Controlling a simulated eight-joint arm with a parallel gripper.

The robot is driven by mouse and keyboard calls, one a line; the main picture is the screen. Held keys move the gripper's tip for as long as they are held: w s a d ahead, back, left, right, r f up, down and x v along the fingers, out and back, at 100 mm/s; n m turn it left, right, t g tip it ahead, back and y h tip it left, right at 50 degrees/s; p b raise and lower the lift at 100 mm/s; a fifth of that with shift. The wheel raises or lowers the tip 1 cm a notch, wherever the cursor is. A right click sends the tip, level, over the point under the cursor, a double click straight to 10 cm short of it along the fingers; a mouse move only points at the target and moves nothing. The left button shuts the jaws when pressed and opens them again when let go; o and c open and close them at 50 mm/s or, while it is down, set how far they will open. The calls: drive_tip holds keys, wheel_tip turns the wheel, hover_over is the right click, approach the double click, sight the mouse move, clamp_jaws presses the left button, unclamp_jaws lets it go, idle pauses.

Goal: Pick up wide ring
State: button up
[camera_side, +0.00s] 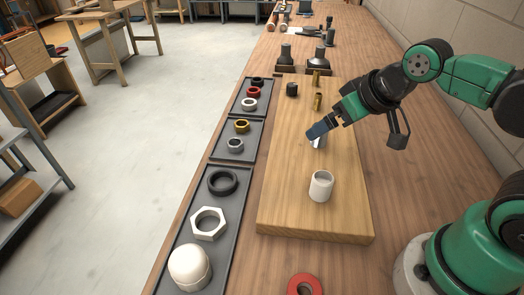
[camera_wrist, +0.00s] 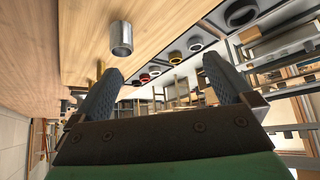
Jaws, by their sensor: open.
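My gripper (camera_side: 320,130) is over the wooden board, pointing down and left, with its jaws apart. In the wrist view my gripper (camera_wrist: 161,66) has nothing between its two dark fingers. I cannot tell which ring is the wide ring. A large black ring (camera_side: 223,183) lies in the front tray, with a white hex nut and a white cap. Gold (camera_side: 242,126) and silver (camera_side: 235,145) rings lie in the middle tray. Black, red (camera_side: 254,92) and pale (camera_side: 249,104) rings lie in the back tray. A red ring (camera_side: 304,285) lies on the bench in front.
A metal sleeve (camera_wrist: 121,38) stands on the board (camera_side: 300,218) just below my gripper, partly hidden in the side view. A white sleeve (camera_side: 321,186) stands nearer the front. Brass fittings (camera_side: 317,101) and a black piece (camera_side: 292,89) are behind. The board's front is mostly bare.

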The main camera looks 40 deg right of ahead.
drive_tip(key=m+g, duration=0.2)
drive_tip(key=g, duration=0.5)
hover_over(223, 186)
drive_tip(key=f, duration=0.7)
drive_tip(key=shift+d, duration=0.2)
drive_tip(key=shift+a+f, duration=0.25)
drive_tip(key=shift+f, duration=0.4)
wheel_tip(223, 186, down, 5)
drive_tip(key=shift+r, duration=0.1)
